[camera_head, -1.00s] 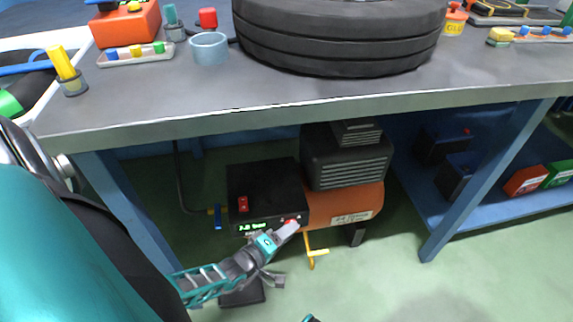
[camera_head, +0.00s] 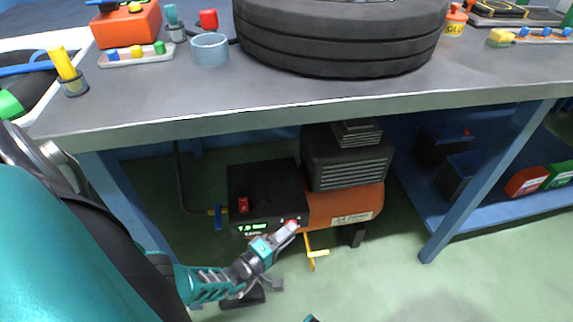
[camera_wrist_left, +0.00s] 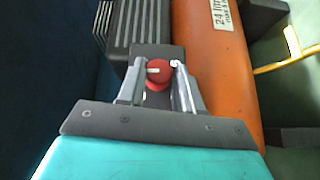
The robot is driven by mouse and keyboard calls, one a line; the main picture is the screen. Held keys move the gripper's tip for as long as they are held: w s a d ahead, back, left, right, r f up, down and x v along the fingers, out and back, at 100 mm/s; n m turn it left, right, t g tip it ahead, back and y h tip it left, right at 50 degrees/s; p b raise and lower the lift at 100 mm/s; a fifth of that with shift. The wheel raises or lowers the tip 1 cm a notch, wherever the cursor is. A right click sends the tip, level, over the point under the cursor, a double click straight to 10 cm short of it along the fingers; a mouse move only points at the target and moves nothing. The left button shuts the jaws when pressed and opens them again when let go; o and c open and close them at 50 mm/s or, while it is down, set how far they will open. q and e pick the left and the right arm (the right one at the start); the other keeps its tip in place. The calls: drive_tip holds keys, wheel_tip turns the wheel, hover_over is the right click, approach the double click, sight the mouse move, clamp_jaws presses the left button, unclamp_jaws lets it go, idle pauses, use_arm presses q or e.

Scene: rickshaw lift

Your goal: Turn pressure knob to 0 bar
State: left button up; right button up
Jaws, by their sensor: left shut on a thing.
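The compressor has a black control box (camera_head: 262,186) with a red switch (camera_head: 243,205) and a lit green display (camera_head: 260,227). The display seems to read 1.0 bar, but the digits are small. The red pressure knob (camera_wrist_left: 159,74) with a pale mark sits between the fingers of my left gripper (camera_wrist_left: 158,74) in the left wrist view. The gripper is shut on it. In the head view my left gripper (camera_head: 288,228) reaches the box's lower right front corner, and a bit of the red knob (camera_head: 293,222) shows there.
The compressor's orange tank (camera_head: 345,203) and a yellow handle (camera_head: 316,253) are right of the knob. The workbench (camera_head: 300,110) overhangs it, bearing a large tire (camera_head: 340,38). A blue bench leg (camera_head: 485,185) stands to the right. Green floor (camera_head: 400,290) in front is clear.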

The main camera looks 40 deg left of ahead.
idle(0.4)
use_arm(q)
drive_tip(key=o, duration=1)
drive_tip(key=shift+o, duration=0.2)
